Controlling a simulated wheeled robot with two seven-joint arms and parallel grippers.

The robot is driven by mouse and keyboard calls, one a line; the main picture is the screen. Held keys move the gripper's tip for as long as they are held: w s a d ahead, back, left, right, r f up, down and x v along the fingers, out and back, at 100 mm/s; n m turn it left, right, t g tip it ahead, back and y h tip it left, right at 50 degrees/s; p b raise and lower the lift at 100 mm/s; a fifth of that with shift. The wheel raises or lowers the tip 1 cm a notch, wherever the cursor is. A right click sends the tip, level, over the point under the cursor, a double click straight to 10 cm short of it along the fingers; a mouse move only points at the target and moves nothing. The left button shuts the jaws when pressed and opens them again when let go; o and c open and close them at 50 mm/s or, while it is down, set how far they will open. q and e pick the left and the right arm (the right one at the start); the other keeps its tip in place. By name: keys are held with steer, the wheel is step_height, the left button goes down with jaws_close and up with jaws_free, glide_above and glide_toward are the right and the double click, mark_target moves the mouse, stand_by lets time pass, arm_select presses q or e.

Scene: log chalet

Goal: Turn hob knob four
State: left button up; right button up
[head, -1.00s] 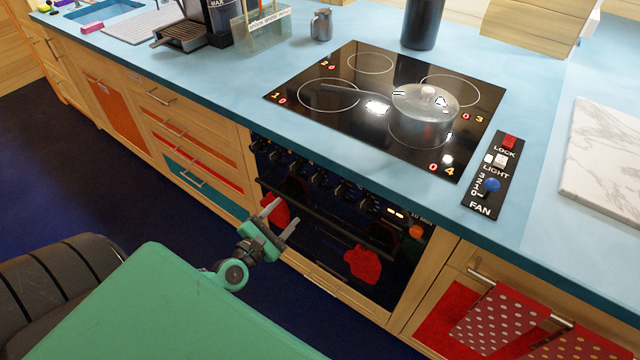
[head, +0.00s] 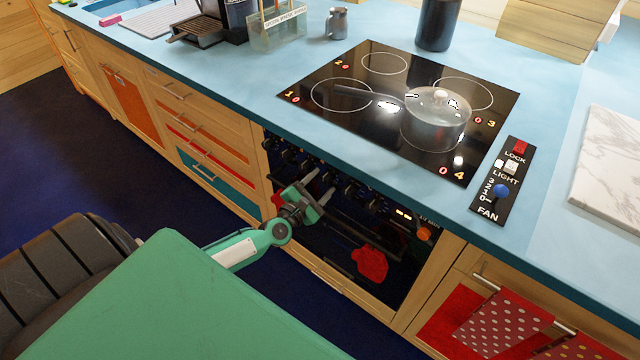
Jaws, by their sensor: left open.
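The black glass hob (head: 330,115) is set in the blue worktop, its zones marked with red digits and orange numbers. Zone four (head: 451,171) is at its front right corner. A row of dark knobs (head: 350,192) runs along the oven front below the worktop edge; I cannot read which knob is which number. My left gripper (head: 312,190) is open and empty, in front of the knob row near its middle, and hides part of it. I cannot tell whether it touches a knob. My right gripper is not in view.
A lidded pot (head: 436,122) stands on the hob's right side. A fan and light panel (head: 502,182) is right of the hob. Red oven mitts (head: 370,263) hang on the oven front. Dotted towels (head: 500,322) hang at lower right.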

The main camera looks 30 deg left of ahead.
arm_select(q)
steer(key=c, duration=1)
